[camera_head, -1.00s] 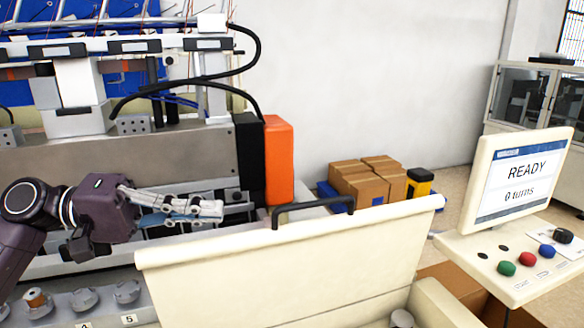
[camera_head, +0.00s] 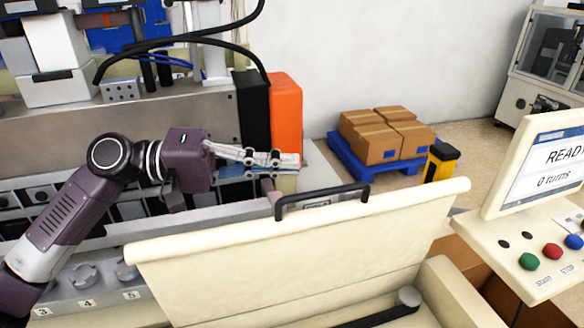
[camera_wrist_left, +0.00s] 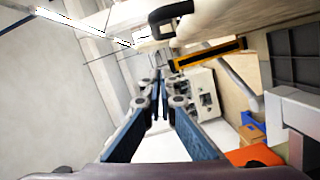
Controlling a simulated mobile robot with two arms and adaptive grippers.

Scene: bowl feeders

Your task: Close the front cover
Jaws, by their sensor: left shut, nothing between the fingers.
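The front cover (camera_head: 300,250) is a cream panel standing tilted up in the head view, with a black handle (camera_head: 322,194) along its top edge. My left gripper (camera_head: 294,163) comes in from the left behind the cover, level with a spot just above and left of the handle. Its fingers are shut and empty and look apart from the handle. In the left wrist view the fingers (camera_wrist_left: 160,92) point away from the camera, and the dark handle (camera_wrist_left: 170,14) shows near the top. My right gripper is not in view.
An orange block (camera_head: 286,120) stands right behind the left gripper. A control panel with a screen (camera_head: 560,165) and coloured buttons is at the right. Boxes (camera_head: 385,135) sit on a blue pallet (camera_head: 350,160) on the floor. Numbered knobs (camera_head: 85,275) line the machine front.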

